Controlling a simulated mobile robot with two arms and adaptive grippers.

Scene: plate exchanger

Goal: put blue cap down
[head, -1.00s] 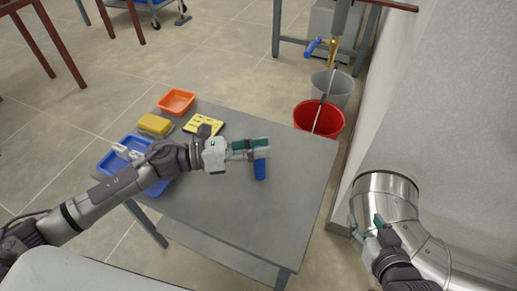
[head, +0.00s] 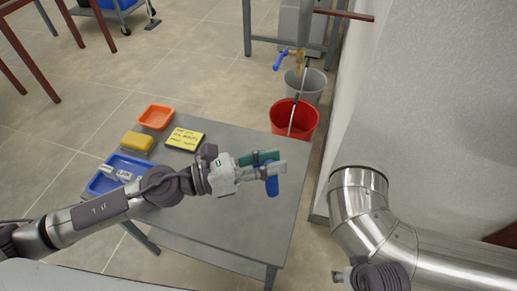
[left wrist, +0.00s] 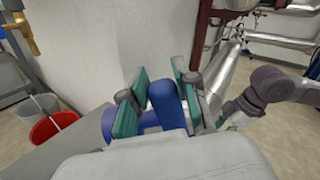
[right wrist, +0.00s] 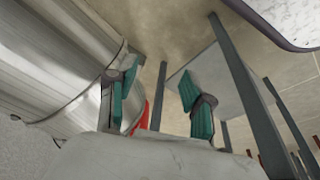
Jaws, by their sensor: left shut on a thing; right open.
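The blue cap (head: 272,186) is between the fingers of my left gripper (head: 272,163), which is shut on it. In the head view it appears over the right part of the grey table (head: 215,222); I cannot tell its height above the top. In the left wrist view the cap (left wrist: 166,104) stands between the green finger pads. More blue shows behind the left pad there, and I cannot tell whether it belongs to the cap. My right gripper (right wrist: 158,90) is open and empty in the right wrist view, near the large metal pipe (right wrist: 60,60).
On the table's left side are a blue tray (head: 98,186), a yellow sponge (head: 137,141), an orange tray (head: 156,117) and a yellow note (head: 185,138). A red bucket (head: 295,122) and a grey bucket (head: 306,87) stand beyond it. The table's right front is clear.

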